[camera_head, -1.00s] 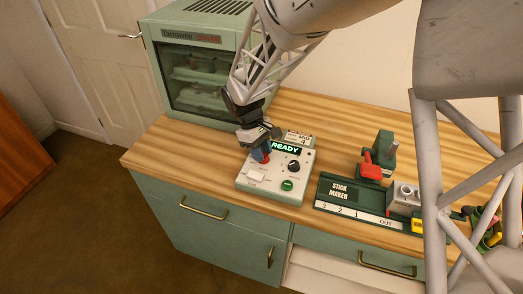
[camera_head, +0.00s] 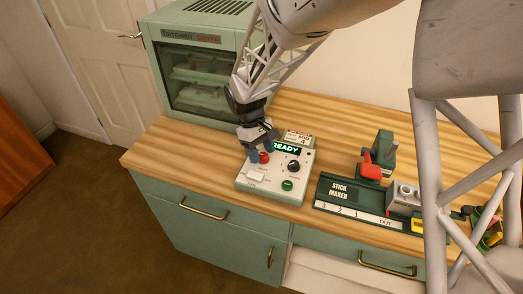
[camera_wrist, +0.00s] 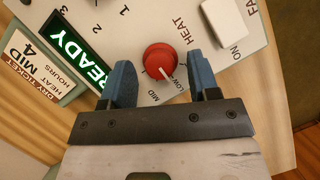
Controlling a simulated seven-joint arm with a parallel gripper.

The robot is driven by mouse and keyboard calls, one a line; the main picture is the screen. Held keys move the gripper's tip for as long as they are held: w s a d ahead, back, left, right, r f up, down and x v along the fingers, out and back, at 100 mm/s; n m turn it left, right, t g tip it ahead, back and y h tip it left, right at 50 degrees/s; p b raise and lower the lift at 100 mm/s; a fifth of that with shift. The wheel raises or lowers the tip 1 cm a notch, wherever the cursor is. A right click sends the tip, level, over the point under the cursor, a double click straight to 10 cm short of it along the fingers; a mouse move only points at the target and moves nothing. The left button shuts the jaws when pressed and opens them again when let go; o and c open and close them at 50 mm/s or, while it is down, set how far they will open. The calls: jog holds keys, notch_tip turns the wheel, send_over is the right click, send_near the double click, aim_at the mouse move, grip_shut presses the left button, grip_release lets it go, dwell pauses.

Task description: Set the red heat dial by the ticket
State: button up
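The red heat dial (camera_wrist: 160,60) sits on the pale control box (camera_head: 262,188); it also shows in the head view (camera_head: 264,158). In the wrist view its white pointer line aims near the LOW label, a little to the MID side. The dry ticket (camera_wrist: 38,62) beside the lit READY display (camera_wrist: 75,57) reads MID and 4 hours. My gripper (camera_wrist: 162,72) is open, with one blue finger on each side of the red dial. A gap shows between each finger and the dial.
A black knob (camera_head: 294,166) and a green button (camera_head: 287,185) are on the same box, with a white switch (camera_wrist: 224,22) near the dial. The green oven (camera_head: 195,65) stands behind left. The stick maker (camera_head: 340,190) stands to the right.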

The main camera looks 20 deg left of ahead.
jog(key=v, duration=0.7)
jog(key=shift+r, duration=0.4)
jog(key=shift+w, duration=0.1)
